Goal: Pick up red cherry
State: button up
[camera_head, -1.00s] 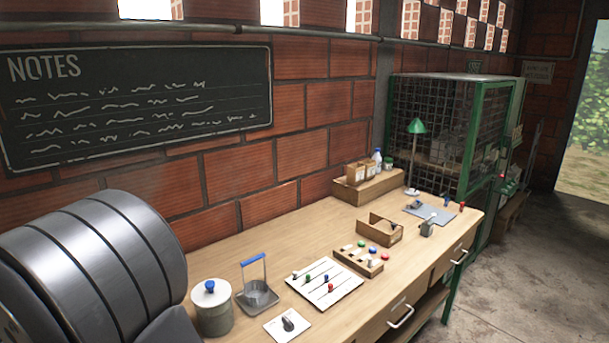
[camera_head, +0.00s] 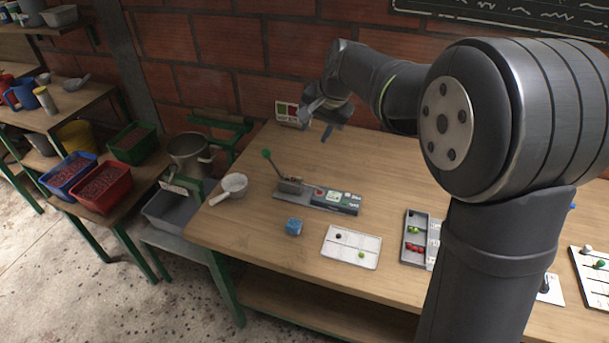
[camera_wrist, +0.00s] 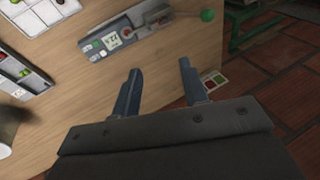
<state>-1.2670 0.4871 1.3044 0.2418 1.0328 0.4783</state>
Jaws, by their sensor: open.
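Small red cherries (camera_head: 415,247) lie in a compartment of a grey tray (camera_head: 406,262) right of centre on the table in the head view. A green cherry (camera_head: 413,230) sits in the compartment behind them. My arm covers the view just right of the tray. My gripper (camera_head: 327,131) is open above the back of the table, well apart from the tray. In the wrist view my gripper (camera_wrist: 160,67) shows two blue fingers spread with nothing between them. The tray is partly cut off at the left edge there.
A device with a green-knobbed lever (camera_head: 335,200) stands mid-table. Bare table lies between my gripper and the device.

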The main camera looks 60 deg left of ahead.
jog(key=a+f+m+h, duration=0.2)
jog(key=a+m, duration=0.4)
jog(key=m, duration=0.2)
jog(key=m+t+h, duration=0.1)
jog(key=m+h, duration=0.1)
jog(key=m, duration=0.8)
send_over(293, 177)
jog(key=f, duration=1.4)
jog(key=shift+w+a, duration=0.25)
jog(key=shift+a, duration=0.15)
jog(key=shift+s+d+f, duration=0.1)
jog(key=shift+d+f, duration=0.1)
jog(key=shift+f, duration=1.15)
jog(key=shift+s+d+f, duration=0.1)
jog(key=shift+d+f, duration=0.1)
jog(key=shift+f, duration=1.15)
grip_shut()
